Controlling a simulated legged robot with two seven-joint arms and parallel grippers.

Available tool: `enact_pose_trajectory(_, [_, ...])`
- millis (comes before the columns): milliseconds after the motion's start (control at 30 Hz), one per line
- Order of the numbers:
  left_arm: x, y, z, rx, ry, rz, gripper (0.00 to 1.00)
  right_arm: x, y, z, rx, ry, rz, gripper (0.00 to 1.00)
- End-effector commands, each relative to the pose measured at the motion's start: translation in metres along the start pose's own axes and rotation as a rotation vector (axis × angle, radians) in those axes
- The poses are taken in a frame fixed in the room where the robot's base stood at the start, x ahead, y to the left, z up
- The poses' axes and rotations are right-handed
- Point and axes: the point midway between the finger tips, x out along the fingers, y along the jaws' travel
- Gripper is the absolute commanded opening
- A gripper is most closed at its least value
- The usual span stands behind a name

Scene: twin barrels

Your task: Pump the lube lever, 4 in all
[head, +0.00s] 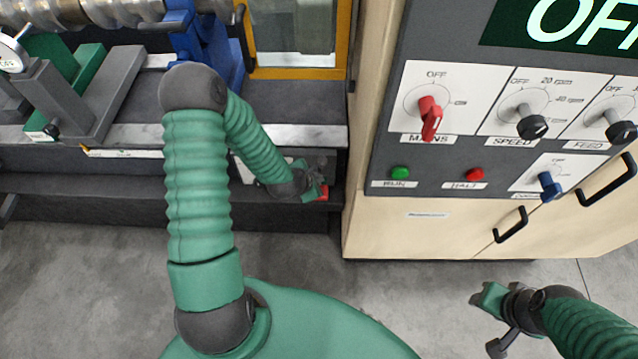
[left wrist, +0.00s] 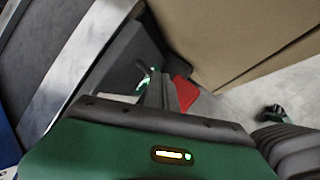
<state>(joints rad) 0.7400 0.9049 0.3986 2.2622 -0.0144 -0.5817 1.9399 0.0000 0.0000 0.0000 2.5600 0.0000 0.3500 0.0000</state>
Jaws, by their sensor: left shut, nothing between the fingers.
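A red part (head: 323,194), seemingly the handle of the lube lever, shows low on the machine's front, left of the wooden cabinet. In the left wrist view the red part (left wrist: 186,92) is just right of my fingers. My left gripper (head: 318,186) is shut with nothing between its fingers. It is right at the red part and hides some of it; I cannot tell whether they touch. In the left wrist view its fingers (left wrist: 158,88) cover the area behind them. My right gripper (head: 487,297) is over the floor at lower right, away from the lever; its jaw state is unclear.
The control panel on the right has a red mains switch (head: 430,115), a speed knob (head: 531,122), a green button (head: 400,173), a red button (head: 475,174) and a blue switch (head: 549,185). A cabinet (head: 420,230) stands close beside the left gripper. The floor in front is clear.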

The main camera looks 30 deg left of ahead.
Motion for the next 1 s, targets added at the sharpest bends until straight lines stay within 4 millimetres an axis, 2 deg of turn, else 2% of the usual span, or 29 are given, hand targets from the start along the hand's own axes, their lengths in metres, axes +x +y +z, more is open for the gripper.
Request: enact_pose_trajectory(1000, [0.0084,-0.0060,-0.0062,-0.001,0.000,0.000,0.00,0.0086,0.0000,0.0020,0.000,0.000,0.000,0.42])
